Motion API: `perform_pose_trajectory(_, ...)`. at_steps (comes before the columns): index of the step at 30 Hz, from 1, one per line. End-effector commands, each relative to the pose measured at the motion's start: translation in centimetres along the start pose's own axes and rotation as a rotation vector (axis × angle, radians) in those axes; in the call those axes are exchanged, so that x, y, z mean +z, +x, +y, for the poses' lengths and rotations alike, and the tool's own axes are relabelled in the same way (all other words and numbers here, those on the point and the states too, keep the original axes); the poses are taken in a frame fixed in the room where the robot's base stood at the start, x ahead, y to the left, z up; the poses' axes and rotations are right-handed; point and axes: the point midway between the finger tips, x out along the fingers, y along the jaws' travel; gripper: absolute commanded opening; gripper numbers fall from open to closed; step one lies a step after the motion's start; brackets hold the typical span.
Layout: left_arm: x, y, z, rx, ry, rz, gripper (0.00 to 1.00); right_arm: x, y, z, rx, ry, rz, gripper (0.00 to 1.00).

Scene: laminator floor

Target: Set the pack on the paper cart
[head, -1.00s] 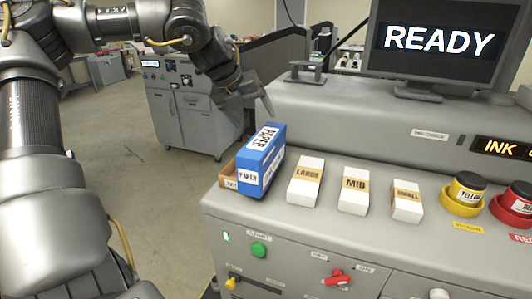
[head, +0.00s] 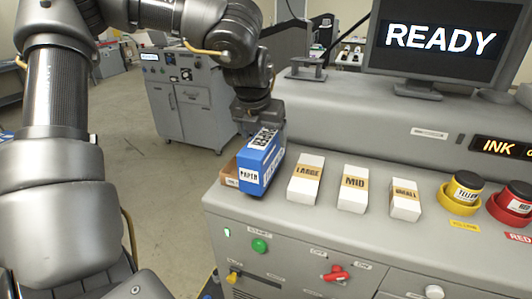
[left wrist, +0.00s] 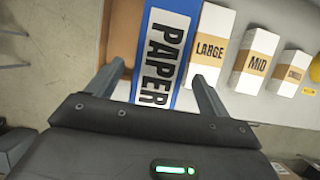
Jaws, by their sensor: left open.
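The pack is a blue box with white PAPER labels (head: 262,163). It stands at the left end of the grey machine's top, partly in or against a low brown tray (head: 229,174). My left gripper (head: 259,126) is directly above the pack, pointing down. In the left wrist view the pack (left wrist: 165,50) lies between the two spread fingers (left wrist: 153,85), with a gap on the left side and the right finger close to its edge. The left gripper is open. My right gripper is not in view. I cannot identify a paper cart in these frames.
White boxes marked LARGE (head: 306,179), MID (head: 353,188) and SMALL (head: 404,199) stand in a row right of the pack. Yellow (head: 461,193) and red (head: 515,203) ink pots are farther right. A grey cabinet (head: 188,100) stands behind; open floor lies left.

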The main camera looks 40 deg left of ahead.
Motion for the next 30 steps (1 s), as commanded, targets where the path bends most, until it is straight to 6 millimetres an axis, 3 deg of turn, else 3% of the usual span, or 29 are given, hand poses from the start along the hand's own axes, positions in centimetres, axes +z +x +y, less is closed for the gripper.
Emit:
perform_pose_trajectory(5, 0.2, 0.4, 0.1, 0.0, -0.001, 0.001, 0.8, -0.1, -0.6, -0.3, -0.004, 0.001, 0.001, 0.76)
perform_pose_trajectory(11, 0.7, 2.7, 0.2, 0.001, -0.002, 0.004, 0.8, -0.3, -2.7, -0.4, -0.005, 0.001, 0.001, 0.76)
perform_pose_trajectory(16, 0.7, 4.7, 0.2, 0.0, -0.002, 0.0, 0.8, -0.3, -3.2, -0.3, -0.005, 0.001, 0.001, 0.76)
perform_pose_trajectory(25, 0.6, 5.2, 0.2, 0.0, -0.002, -0.002, 0.8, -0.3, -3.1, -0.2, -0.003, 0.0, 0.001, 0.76)
perform_pose_trajectory(30, 0.6, 5.2, 0.2, 0.0, -0.001, -0.002, 0.59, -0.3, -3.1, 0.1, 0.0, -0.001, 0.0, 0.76)
